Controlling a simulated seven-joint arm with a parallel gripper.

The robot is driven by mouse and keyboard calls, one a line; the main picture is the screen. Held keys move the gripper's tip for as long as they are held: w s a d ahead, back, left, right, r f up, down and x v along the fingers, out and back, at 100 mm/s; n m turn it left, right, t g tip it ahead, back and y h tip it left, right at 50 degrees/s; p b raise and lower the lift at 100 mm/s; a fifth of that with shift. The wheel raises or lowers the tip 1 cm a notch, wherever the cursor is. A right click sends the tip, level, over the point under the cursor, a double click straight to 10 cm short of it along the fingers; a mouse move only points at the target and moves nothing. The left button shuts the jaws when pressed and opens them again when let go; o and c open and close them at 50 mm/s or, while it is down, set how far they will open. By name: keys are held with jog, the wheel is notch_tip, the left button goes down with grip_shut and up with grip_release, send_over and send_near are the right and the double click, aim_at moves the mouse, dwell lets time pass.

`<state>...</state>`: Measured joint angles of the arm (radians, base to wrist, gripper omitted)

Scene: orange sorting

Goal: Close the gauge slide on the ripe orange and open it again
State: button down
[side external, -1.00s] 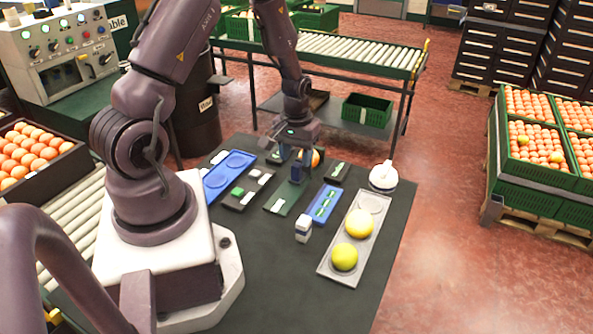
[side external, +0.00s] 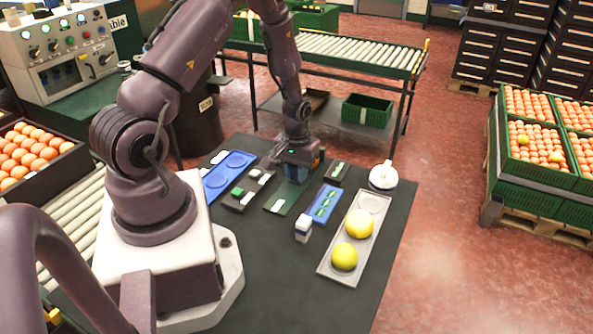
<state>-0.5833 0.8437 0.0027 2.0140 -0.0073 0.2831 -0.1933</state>
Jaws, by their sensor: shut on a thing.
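My gripper (side external: 296,172) is low over the middle of the dark work mat, at the far end of a dark green gauge plate (side external: 279,207).
A grey tray (side external: 328,269) at right holds a yellow fruit (side external: 359,224) and a greener one (side external: 344,256). A blue tray (side external: 215,184) lies left. A blue plate (side external: 323,205), a small white-and-blue block (side external: 303,228) and a white round device (side external: 383,176) stand near.

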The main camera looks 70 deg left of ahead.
aim_at(286, 195)
jog(key=shift+s+d, duration=2.1)
jog(key=c, duration=1)
grip_release()
jog(key=shift+o, duration=0.2)
jog(key=shift+w+a+r, duration=0.1)
jog(key=shift+r, duration=0.15)
notch_tip(286, 195, up, 12)
jog(key=shift+r, duration=0.25)
